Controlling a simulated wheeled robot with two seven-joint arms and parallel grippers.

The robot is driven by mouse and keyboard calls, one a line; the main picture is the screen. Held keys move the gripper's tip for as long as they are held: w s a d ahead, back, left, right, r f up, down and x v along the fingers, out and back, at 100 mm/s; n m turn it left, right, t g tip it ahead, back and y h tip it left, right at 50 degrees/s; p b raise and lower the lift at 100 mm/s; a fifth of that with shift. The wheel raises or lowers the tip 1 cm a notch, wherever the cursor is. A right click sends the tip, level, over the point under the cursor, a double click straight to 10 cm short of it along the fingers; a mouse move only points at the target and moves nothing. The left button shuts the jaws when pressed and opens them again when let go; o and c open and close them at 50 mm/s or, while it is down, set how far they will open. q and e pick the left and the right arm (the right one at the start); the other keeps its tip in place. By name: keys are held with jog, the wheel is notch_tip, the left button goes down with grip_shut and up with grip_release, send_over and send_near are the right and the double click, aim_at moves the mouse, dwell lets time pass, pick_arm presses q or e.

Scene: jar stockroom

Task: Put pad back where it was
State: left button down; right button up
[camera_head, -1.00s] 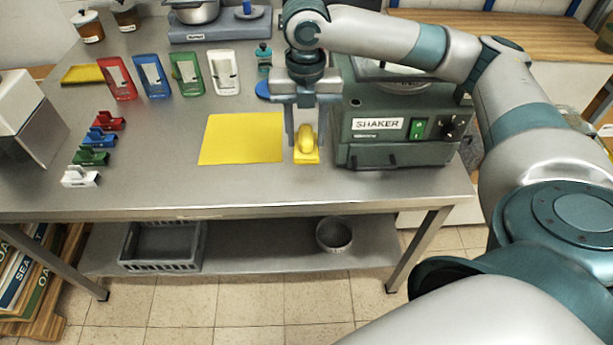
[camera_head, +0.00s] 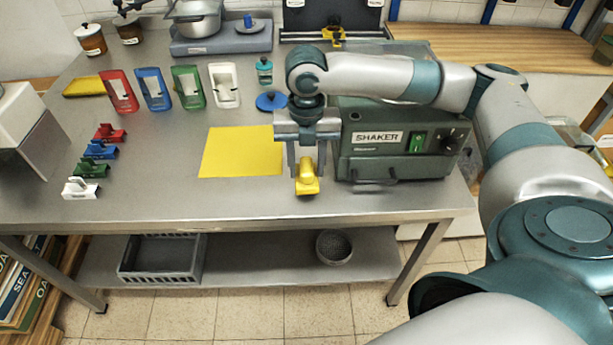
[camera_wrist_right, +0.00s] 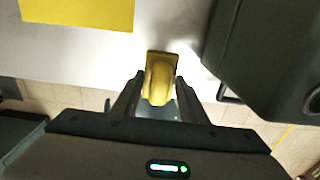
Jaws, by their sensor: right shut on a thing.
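The yellow pad (camera_head: 307,184), a small block with a rounded raised grip, is in my right gripper (camera_head: 307,172). The jaws are shut on its grip, and it also shows between the fingers in the right wrist view (camera_wrist_right: 160,80). It is near the table's front edge, between the yellow sheet (camera_head: 240,152) and the shaker (camera_head: 400,140). I cannot tell whether its underside touches the table. Similar red (camera_head: 110,134), blue (camera_head: 99,150), green (camera_head: 91,167) and white (camera_head: 80,188) pieces stand in a row at the left. My left gripper is not in view.
Red (camera_head: 119,92), blue (camera_head: 153,89), green (camera_head: 188,87) and white (camera_head: 224,86) holders stand behind the sheet. A yellow flat piece (camera_head: 84,87) lies at their left. A blue disc (camera_head: 271,102) lies behind my gripper. The shaker stands close on the right.

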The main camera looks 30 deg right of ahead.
aim_at(307, 178)
jog(key=shift+f, duration=0.2)
jog(key=shift+f, duration=1.8)
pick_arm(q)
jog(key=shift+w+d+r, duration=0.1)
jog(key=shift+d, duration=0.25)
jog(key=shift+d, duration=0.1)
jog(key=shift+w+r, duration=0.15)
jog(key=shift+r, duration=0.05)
pick_arm(e)
jog(key=shift+f, duration=0.15)
jog(key=o, duration=1.1)
